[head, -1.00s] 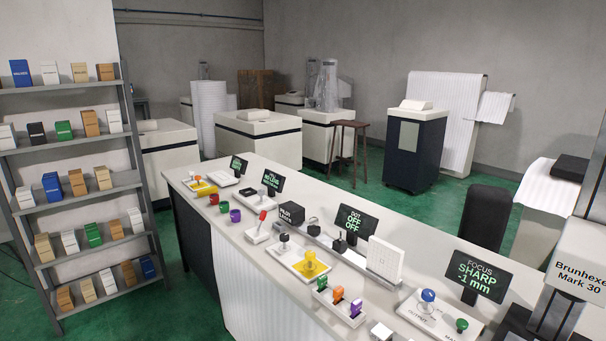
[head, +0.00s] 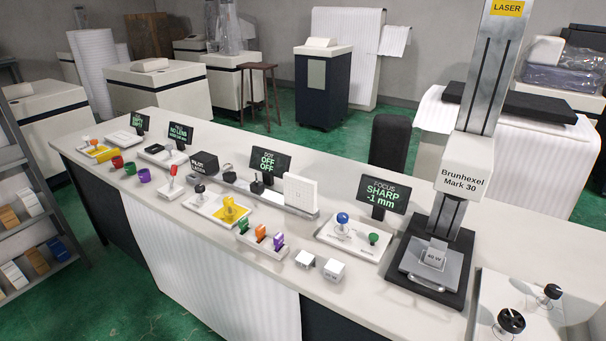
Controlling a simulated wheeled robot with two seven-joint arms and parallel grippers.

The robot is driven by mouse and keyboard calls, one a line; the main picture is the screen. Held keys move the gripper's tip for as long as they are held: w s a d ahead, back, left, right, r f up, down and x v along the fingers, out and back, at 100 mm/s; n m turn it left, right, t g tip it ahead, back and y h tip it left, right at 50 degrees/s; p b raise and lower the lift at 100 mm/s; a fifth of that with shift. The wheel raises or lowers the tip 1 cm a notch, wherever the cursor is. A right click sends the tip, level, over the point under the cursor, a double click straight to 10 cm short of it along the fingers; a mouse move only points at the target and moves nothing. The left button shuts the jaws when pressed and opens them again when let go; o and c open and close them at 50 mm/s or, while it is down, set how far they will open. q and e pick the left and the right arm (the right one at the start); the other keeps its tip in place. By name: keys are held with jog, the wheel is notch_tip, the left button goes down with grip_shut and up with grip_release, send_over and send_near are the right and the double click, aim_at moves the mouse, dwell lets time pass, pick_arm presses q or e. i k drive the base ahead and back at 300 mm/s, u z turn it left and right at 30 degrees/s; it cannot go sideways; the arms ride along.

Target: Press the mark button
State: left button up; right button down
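A white control panel (head: 352,246) lies on the long counter in front of the focus display. It carries a large blue knob (head: 342,218) and a smaller green button (head: 374,238) to its right. The lettering beside the green button is too small to read now; in the earlier view it seems to start with "MA". The focus display (head: 381,194) reads SHARP -1 mm. The Brunhexel Mark 30 laser machine (head: 464,180) stands right of the panel, with a small light block (head: 434,255) on its bed. Neither of my grippers is in view.
The counter (head: 210,245) also holds a tray of coloured tabs (head: 262,238), two white cubes (head: 333,271), a yellow-topped fixture (head: 229,212) and a display reading DOT OFF OFF (head: 264,164). A white panel with black knobs (head: 530,318) is at right. Green floor lies around.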

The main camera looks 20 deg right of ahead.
aim_at(373, 237)
jog(key=u, duration=0.5)
jog(key=k, duration=0.6)
jog(key=u, duration=0.35)
jog(key=i, duration=1.65)
jog(key=z, duration=1.6)
jog(key=i, duration=0.5)
jog(key=z, duration=0.45)
